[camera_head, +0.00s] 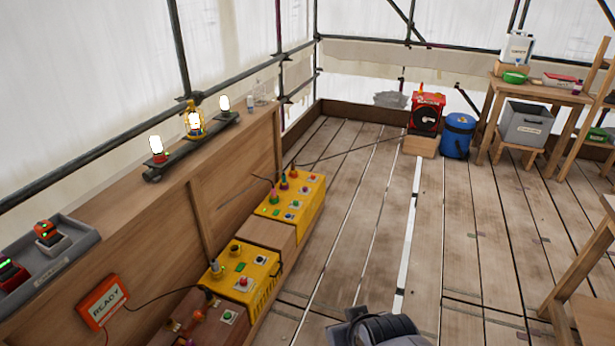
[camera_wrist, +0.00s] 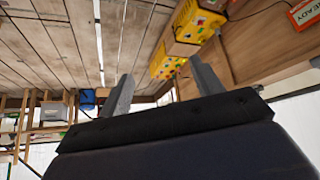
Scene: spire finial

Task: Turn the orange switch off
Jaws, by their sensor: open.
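Two yellow control boxes stand in a row along the low wooden wall at left in the head view: a farther one (camera_head: 312,200) and a nearer one (camera_head: 262,285). They carry small colored levers, knobs and buttons. I cannot tell for sure which small control is the orange switch. In the wrist view my gripper (camera_wrist: 160,68) is open, its two grey fingers apart with nothing between them. The yellow boxes (camera_wrist: 172,62) appear beyond the fingers, apart from them.
An orange READY sign (camera_head: 103,301) is on the wall. Lit lamps (camera_head: 194,122) stand on a rail above, and a grey tray (camera_head: 45,262) is at left. A red machine (camera_head: 427,112), blue drum (camera_head: 457,135) and wooden table (camera_head: 535,92) stand far back. The middle plank floor is clear.

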